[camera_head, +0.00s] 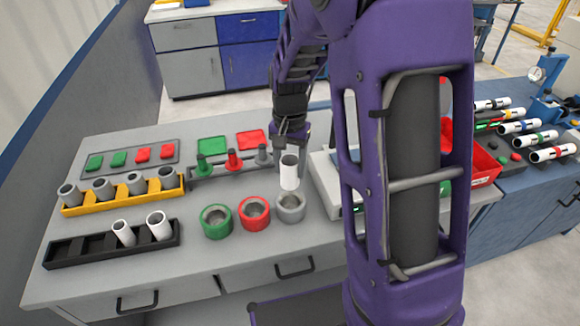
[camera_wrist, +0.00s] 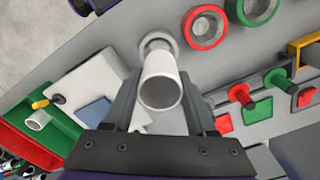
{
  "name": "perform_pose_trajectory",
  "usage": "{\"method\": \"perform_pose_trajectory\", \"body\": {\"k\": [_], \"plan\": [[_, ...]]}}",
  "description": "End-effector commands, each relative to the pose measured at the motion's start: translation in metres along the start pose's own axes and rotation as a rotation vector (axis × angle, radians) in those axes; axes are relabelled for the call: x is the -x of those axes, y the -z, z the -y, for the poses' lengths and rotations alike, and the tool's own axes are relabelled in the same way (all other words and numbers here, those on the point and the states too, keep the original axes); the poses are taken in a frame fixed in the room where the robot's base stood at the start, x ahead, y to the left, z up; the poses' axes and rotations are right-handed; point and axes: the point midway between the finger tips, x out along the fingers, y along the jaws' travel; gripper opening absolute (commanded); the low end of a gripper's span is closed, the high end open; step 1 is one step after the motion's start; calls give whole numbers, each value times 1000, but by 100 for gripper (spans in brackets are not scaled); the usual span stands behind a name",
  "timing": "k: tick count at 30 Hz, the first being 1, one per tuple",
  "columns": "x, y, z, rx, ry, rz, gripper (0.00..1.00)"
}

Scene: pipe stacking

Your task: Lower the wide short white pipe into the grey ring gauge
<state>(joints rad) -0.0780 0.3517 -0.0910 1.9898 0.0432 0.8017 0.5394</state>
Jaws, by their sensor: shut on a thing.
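The wide short white pipe (camera_head: 289,172) is held upright by my gripper (camera_head: 290,146). In the head view it is just above the grey ring gauge (camera_head: 291,206). In the wrist view, the pipe (camera_wrist: 162,82) sits between the two fingers of my gripper (camera_wrist: 165,95), its open end facing the camera. The grey ring gauge (camera_wrist: 157,43) shows behind the pipe's far end, partly hidden by it. I cannot tell whether the pipe's lower end is inside the ring.
A red ring (camera_head: 254,213) and a green ring (camera_head: 217,221) stand to the left of the grey one. A rack with colored pegs (camera_head: 233,160) stands behind. A black tray (camera_head: 100,246) holds two white pipes, and a yellow tray (camera_head: 122,197) holds several grey ones.

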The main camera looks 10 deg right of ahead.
Motion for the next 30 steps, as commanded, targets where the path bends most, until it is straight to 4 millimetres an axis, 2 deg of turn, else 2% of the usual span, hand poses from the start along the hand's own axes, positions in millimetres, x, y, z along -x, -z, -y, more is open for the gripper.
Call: {"method": "perform_pose_trajectory", "body": {"k": [6, 11, 21, 30], "plan": [[1, 0, 0, -12, 0, 0, 3], [-7, 0, 0, -13, -1, 1, 3], [-44, 0, 0, -13, 0, 1, 3], [-67, 0, 0, -12, 0, 0, 3]]}}
